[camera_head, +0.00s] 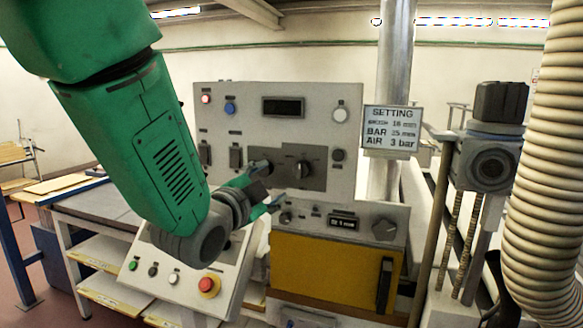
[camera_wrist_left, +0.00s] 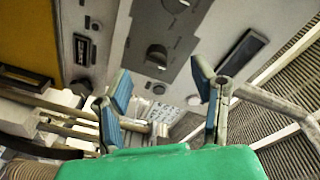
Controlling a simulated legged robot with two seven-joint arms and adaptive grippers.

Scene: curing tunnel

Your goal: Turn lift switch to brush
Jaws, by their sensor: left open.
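A grey control panel (camera_head: 240,112) stands ahead, with a dark plate (camera_head: 318,183) bearing two rotary switches. The right rotary switch (camera_head: 303,169) has a pointed handle and shows in the wrist view (camera_wrist_left: 157,56). The left one (camera_head: 262,167) is partly hidden by my gripper; part of it shows at the wrist view's top edge (camera_wrist_left: 176,4). Their labels are too small to read, so I cannot tell which is the lift switch. My left gripper (camera_head: 264,193) is open and empty before the plate's lower left. Its blue-padded fingers (camera_wrist_left: 165,92) stand wide apart. My right gripper is out of view.
A lower panel with a small display (camera_head: 342,223) and a big knob (camera_head: 385,229) sits above a yellow door (camera_head: 322,271). A sloped console with a red emergency button (camera_head: 209,285) lies below my arm. A sign (camera_head: 391,127) and ribbed hose (camera_head: 545,170) stand right.

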